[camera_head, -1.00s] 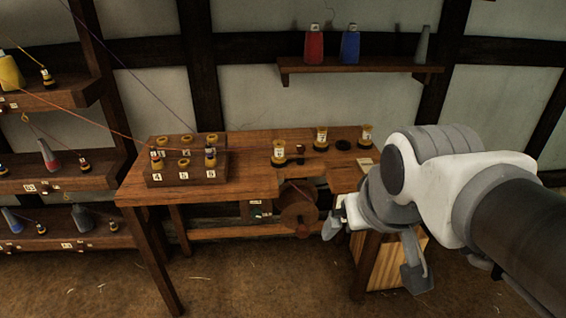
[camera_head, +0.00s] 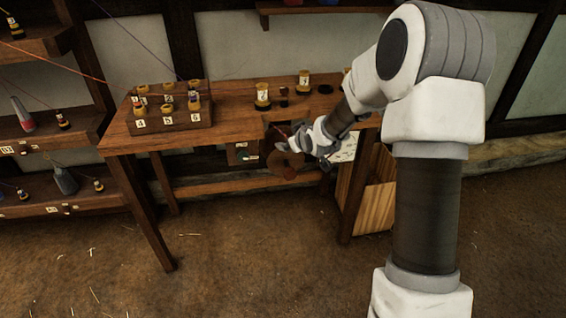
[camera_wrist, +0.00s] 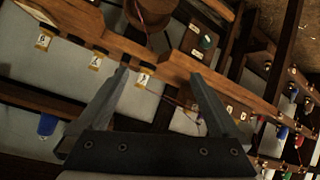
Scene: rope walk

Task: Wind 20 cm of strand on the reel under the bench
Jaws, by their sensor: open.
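The bench (camera_head: 232,95) stands against the wall. The brown round reel (camera_head: 286,166) hangs under its top, partly hidden by my gripper. My gripper (camera_head: 284,141) is just in front of the bench's edge, close above the reel in the picture; contact cannot be told. In the wrist view, my gripper (camera_wrist: 160,74) is open, with nothing between its fingers. The reel (camera_wrist: 151,14) shows there at the top edge, beyond the fingertips and partly cut off. A small panel (camera_head: 242,153) sits left of the reel. A thin reddish strand shows near the gripper.
A numbered block (camera_head: 170,121) with several bobbins stands on the bench's left. Labelled spools (camera_head: 262,96) stand along its back. A wooden crate (camera_head: 370,205) stands under the right end. Shelves with cones (camera_head: 64,181) are at left. The floor in front is clear.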

